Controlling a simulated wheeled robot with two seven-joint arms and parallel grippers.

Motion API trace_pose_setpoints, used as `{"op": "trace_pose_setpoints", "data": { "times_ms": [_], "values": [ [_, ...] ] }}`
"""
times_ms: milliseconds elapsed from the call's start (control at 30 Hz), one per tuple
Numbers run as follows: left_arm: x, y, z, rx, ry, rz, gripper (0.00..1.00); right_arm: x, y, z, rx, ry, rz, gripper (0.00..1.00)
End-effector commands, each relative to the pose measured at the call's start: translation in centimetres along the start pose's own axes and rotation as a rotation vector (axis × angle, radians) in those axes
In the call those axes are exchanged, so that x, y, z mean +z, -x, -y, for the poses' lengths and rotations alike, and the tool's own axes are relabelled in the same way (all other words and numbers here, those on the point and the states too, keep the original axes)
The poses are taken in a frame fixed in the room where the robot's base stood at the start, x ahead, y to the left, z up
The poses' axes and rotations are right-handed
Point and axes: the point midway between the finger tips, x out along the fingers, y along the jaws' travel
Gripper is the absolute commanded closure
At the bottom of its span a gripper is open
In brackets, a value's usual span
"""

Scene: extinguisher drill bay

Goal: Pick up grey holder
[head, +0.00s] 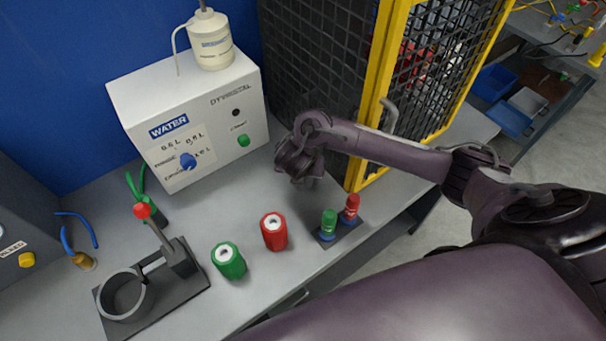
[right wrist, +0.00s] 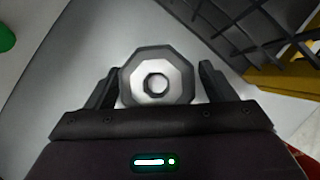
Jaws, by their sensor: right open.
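The grey holder (right wrist: 157,99) shows in the right wrist view as an eight-sided grey piece with a pale top face and a round hole in its middle. My right gripper (right wrist: 158,72) is open, with one finger on each side of the holder and a narrow gap visible at each side. In the head view my right gripper (head: 298,168) points down at the counter in front of the white water dispenser, and the arm hides most or all of the holder. My left gripper is not in view.
The water dispenser (head: 125,95) stands behind, and a yellow-framed mesh cage (head: 368,100) is close on the right. Red (head: 274,232) and green (head: 229,261) cylinders, a small plug stand (head: 345,231) and a black ring fixture (head: 165,305) occupy the front counter.

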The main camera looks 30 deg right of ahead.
Motion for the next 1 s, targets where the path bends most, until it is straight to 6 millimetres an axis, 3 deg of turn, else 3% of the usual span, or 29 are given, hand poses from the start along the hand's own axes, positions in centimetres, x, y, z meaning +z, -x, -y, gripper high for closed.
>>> {"op": "trace_pose_setpoints", "data": {
  "times_ms": [300, 867, 1000],
  "values": [
    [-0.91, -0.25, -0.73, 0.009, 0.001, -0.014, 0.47, 0.00, -0.73, -0.04, 0.002, 0.000, -0.001, 0.23],
    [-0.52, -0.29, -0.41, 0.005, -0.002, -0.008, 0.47, -0.03, -0.72, -0.03, 0.002, 0.000, -0.001, 0.95],
    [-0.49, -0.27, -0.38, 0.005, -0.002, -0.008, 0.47, 0.16, -0.61, -0.12, 0.004, -0.002, 0.002, 0.99]
  ]
}}
